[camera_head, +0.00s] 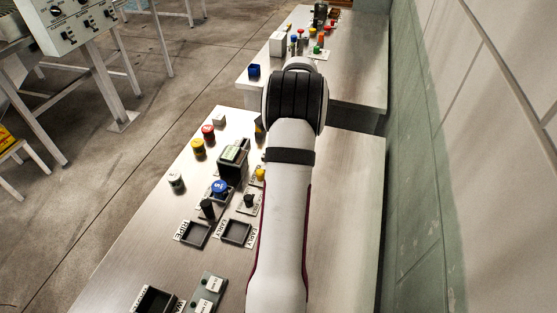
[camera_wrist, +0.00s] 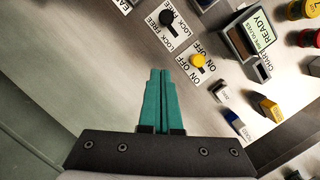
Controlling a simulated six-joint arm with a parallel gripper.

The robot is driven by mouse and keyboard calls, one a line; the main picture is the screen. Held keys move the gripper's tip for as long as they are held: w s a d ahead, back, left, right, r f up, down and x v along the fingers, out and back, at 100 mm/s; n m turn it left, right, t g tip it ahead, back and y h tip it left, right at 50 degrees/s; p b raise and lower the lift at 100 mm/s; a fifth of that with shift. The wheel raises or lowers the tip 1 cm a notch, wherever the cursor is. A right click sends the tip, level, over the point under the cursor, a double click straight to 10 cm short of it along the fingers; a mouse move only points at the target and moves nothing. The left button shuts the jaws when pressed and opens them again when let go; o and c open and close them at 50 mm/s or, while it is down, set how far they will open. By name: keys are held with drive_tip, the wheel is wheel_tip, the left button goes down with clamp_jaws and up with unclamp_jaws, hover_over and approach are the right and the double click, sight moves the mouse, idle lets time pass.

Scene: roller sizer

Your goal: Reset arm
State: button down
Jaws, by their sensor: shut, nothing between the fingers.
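My gripper (camera_wrist: 160,75) shows in the wrist view as two teal fingers pressed together with nothing between them. It hangs over the metal table (camera_wrist: 120,60), apart from the controls. A yellow knob (camera_wrist: 197,60) on an ON/OFF plate lies just beyond and right of the fingertips. A black knob (camera_wrist: 167,17) on a FREE/LOCK plate is farther up. A display reading READY (camera_wrist: 250,40) stands to the right. In the head view my white arm reaches away over the table, and its dark wrist joint hides the gripper.
The near table (camera_head: 340,220) holds a RIPE tray (camera_head: 182,237), an EARLY tray (camera_head: 236,244), a blue button (camera_head: 219,187) and red (camera_head: 208,130) and yellow (camera_head: 198,146) items left of my arm. A second table (camera_head: 360,75) stands beyond. A wall (camera_head: 440,180) rises right. The near table's right side is bare.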

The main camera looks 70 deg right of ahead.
idle(0.3)
drive_tip(key=w+a+r+n, duration=0.3)
drive_tip(key=w+a+r, duration=0.1)
drive_tip(key=a, duration=0.5)
drive_tip(key=w+a+r+n+g, duration=0.1)
drive_tip(key=w+a+r+n, duration=0.3)
drive_tip(key=a, duration=0.4)
drive_tip(key=w+a+r+n, duration=0.3)
drive_tip(key=w+a, duration=0.2)
drive_tip(key=a, duration=0.4)
drive_tip(key=s+a+n, duration=0.5)
drive_tip(key=s+a, duration=0.1)
drive_tip(key=a, duration=0.4)
drive_tip(key=s+a+f+n+g, duration=0.1)
drive_tip(key=s+a+n, duration=0.5)
drive_tip(key=a, duration=0.4)
drive_tip(key=shift+s+a, duration=0.3)
drive_tip(key=shift+a, duration=0.1)
